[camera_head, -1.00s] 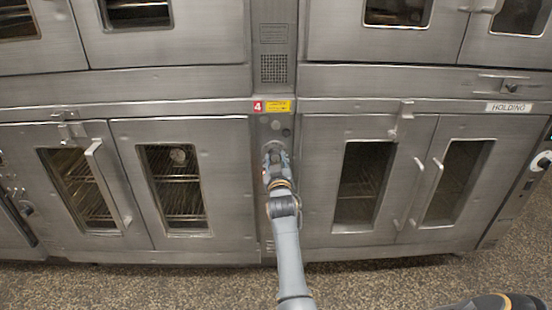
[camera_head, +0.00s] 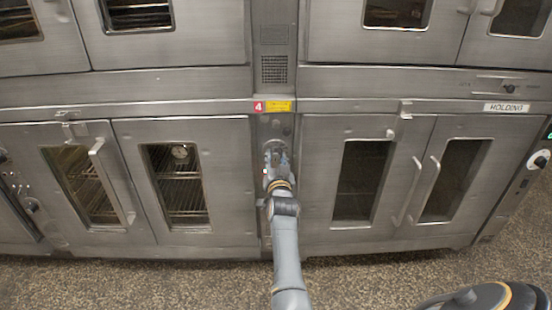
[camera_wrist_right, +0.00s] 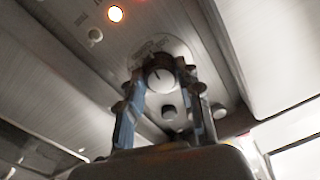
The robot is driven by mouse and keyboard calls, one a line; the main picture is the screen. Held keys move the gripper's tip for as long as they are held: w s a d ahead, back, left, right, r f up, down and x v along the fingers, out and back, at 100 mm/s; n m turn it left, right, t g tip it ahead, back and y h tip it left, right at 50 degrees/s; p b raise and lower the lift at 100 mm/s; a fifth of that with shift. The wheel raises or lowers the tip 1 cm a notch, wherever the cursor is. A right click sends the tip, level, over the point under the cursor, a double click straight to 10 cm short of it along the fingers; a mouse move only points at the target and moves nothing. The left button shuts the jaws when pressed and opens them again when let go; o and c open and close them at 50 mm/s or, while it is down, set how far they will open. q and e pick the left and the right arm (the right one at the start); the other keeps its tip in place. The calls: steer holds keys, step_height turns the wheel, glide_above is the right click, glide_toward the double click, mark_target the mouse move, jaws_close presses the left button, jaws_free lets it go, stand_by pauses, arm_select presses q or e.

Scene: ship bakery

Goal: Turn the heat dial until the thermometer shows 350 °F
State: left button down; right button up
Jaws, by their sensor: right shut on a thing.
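The heat dial (camera_wrist_right: 160,78) is a round pale knob with a dark mark on its face, on the steel panel in the right wrist view. My right gripper (camera_wrist_right: 161,92) has a finger on each side of it and is shut on it. In the head view my right gripper (camera_head: 275,160) reaches the narrow panel between the ovens and hides the dial. The thermometer (camera_head: 180,152) is a small round gauge behind the oven window left of the panel; its reading is too small to tell. My left gripper is not in view.
A red "4" label (camera_head: 258,107) sits above my right gripper. Oven doors with protruding handles (camera_head: 112,180) flank the panel.

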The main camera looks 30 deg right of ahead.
steer(key=shift+f, duration=0.15)
steer(key=o, duration=1.2)
steer(key=shift+c, duration=0.2)
step_height(320, 180, up, 10)
steer(key=shift+r, duration=0.1)
